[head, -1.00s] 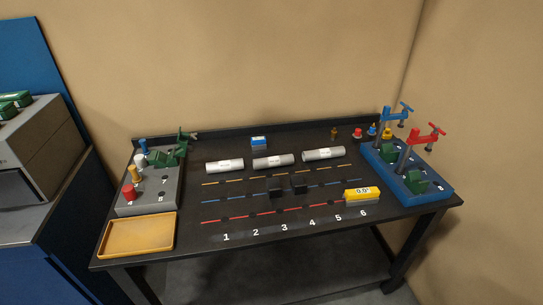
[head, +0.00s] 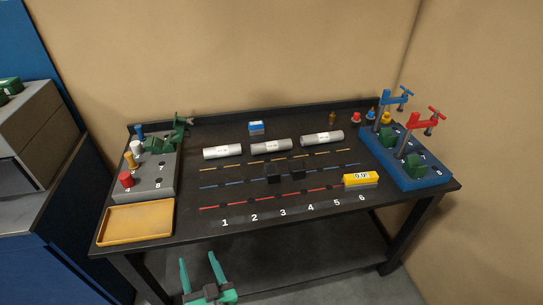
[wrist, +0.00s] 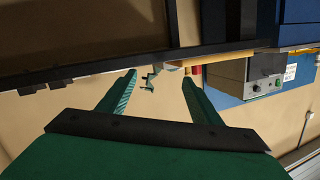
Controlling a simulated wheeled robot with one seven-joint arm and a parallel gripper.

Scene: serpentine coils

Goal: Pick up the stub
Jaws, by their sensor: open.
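I cannot tell for certain which thing is the stub. Three pale grey tubes lie in a row across the dark bench: a left tube (head: 222,152), a middle tube (head: 271,146) and a right tube (head: 322,138). Short coloured pegs, including a red one (head: 126,180) and a white one (head: 136,148), stand in the grey block (head: 157,192) at the left. My gripper (head: 198,257) has green fingers, open and empty, low in front of the bench's front edge. In the wrist view my gripper (wrist: 160,76) also shows nothing between its fingers.
A yellow tray (head: 136,223) sits at the bench's front left corner. A blue base (head: 430,182) with red and blue clamps stands at the right. A yellow gauge (head: 361,179) and two black blocks lie mid-bench. The front strip near the numbers is fairly clear.

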